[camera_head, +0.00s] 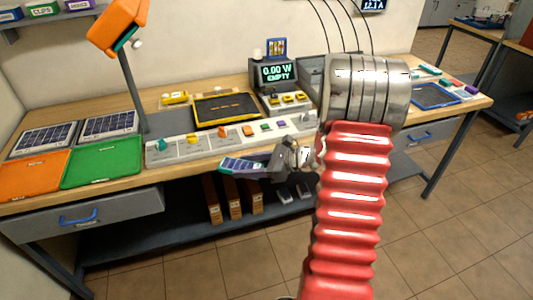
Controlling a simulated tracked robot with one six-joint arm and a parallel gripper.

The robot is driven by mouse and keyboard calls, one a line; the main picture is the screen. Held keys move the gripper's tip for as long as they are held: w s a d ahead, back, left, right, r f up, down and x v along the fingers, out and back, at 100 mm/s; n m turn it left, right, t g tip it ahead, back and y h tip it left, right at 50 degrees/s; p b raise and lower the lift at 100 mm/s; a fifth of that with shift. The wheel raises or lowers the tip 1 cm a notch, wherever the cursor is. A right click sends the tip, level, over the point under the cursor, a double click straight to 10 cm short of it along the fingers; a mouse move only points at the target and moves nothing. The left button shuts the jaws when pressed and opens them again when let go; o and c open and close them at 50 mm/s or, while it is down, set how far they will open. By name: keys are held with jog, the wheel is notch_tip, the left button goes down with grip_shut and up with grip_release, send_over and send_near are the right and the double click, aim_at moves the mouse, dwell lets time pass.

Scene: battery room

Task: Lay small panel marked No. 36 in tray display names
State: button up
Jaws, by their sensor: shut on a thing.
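My gripper (262,167) is in front of the workbench's front edge, at about the middle of the bench. It is shut on a small dark blue panel (239,163), which sticks out to the left, clear of the bench top. Its number cannot be read at this size. A display (279,73) at the back of the bench reads "0.00 W" and "EMPTY". An orange tray (30,176) and a green tray (102,161) lie empty at the left front. A dark yellow-rimmed tray or pad (227,108) lies before the display. A blue-rimmed tray (435,96) is at the right.
Two larger solar panels (108,126) lie behind the coloured trays. A lamp with an orange head (118,27) stands above them. A grey strip (190,146) with several small coloured parts runs along the front. Brown boxes (234,198) stand on the lower shelf. My arm hides part of the bench.

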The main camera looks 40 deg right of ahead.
jog(key=a+f+n+g+y, duration=0.1)
jog(key=a+f, duration=0.3)
jog(key=a, duration=0.5)
jog(key=a+f+n+g+y, duration=0.1)
jog(key=a+f, duration=0.3)
jog(key=a, duration=0.5)
jog(key=shift+w+f+n, duration=0.2)
jog(key=shift+w+n, duration=0.2)
jog(key=shift+a+g, duration=0.1)
jog(key=shift+g, duration=0.2)
